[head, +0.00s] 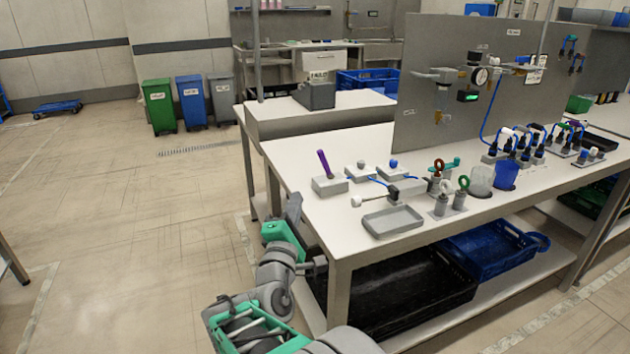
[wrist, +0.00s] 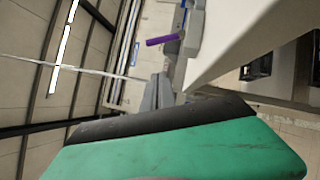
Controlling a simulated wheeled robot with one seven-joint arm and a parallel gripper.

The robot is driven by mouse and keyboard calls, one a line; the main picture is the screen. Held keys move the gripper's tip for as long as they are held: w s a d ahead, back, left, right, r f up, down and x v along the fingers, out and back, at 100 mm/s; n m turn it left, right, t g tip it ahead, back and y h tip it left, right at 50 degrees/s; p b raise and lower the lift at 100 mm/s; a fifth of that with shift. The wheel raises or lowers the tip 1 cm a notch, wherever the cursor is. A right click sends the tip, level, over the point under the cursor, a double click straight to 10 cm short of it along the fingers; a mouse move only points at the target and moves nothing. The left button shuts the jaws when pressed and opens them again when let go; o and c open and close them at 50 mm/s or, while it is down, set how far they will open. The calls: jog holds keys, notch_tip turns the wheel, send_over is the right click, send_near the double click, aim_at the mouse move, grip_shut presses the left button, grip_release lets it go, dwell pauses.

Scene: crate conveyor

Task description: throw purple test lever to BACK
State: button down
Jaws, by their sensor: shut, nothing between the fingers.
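The purple test lever (head: 323,163) stands up from its grey block (head: 329,186) at the left end of the white workbench. Its top leans slightly to the left in the head view. In the wrist view the purple lever (wrist: 163,40) shows near the top, beyond my fingers. My gripper (head: 295,205) is beside the bench's left edge, a little below and left of the lever block, apart from the lever. Its grey fingers (wrist: 160,95) are shut and empty in the wrist view. The lever's whole length is visible in the head view.
A black crate (head: 400,290) and a blue crate (head: 488,250) sit under the bench. The floor left of the bench is clear.

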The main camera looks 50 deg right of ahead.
jog(key=x, duration=0.7)
jog(key=shift+d, duration=0.35)
jog(key=d, duration=0.1)
jog(key=d+r, duration=0.1)
jog(key=d+p, duration=0.1)
jog(key=d, duration=0.1)
jog(key=shift+s+d+r, duration=0.1)
jog(key=shift+s+r, duration=0.2)
jog(key=shift+r, duration=0.1)
